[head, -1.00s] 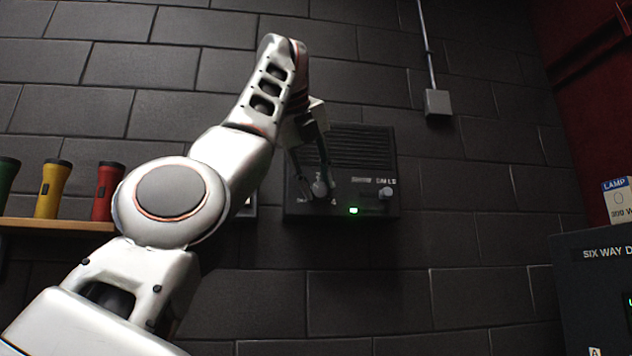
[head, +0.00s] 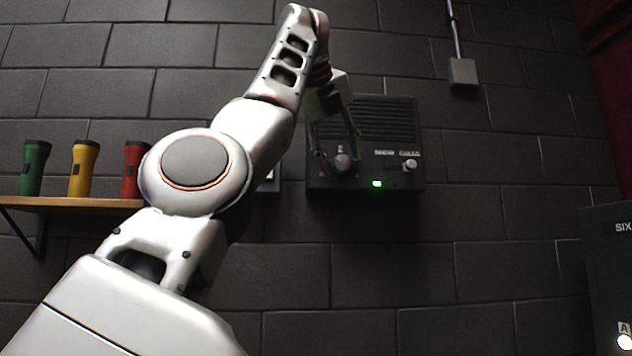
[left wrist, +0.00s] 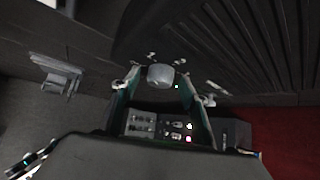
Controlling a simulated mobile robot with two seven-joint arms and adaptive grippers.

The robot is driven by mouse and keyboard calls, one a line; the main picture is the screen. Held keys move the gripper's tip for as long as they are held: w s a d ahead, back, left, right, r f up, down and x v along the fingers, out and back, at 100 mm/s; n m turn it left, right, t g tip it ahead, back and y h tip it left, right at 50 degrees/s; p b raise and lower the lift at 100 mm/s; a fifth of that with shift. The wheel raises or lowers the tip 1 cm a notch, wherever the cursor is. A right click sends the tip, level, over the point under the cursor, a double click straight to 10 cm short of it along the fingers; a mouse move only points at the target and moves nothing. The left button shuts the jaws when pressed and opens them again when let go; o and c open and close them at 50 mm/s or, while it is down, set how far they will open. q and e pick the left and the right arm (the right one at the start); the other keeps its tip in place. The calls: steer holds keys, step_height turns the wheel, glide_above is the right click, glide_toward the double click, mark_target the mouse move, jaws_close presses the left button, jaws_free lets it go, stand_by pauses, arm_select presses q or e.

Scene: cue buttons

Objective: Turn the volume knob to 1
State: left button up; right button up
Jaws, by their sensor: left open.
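The volume knob (head: 343,163) is a round grey knob at the lower left of a dark ribbed speaker box (head: 385,125) on the wall. It also shows in the left wrist view (left wrist: 160,76), between my fingertips. My left gripper (head: 337,147) is open, with one finger on each side of the knob. In the left wrist view its fingertips (left wrist: 168,90) look apart from the knob, but I cannot tell about contact. White markings surround the knob, too small to read surely. The pointer's setting is not clear. My right gripper is not in view.
A smaller control (head: 409,165) and a lit green lamp (head: 377,183) sit right of the knob. A shelf (head: 75,202) with green, yellow and red flashlights is at left. A dark panel (head: 605,265) stands at right. Bare wall lies below the box.

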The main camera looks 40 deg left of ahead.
arm_select(q)
steer(key=shift+w+a+t, duration=0.1)
steer(key=shift+a+t, duration=0.05)
steer(key=shift+t, duration=0.15)
steer(key=shift+n+t, duration=0.4)
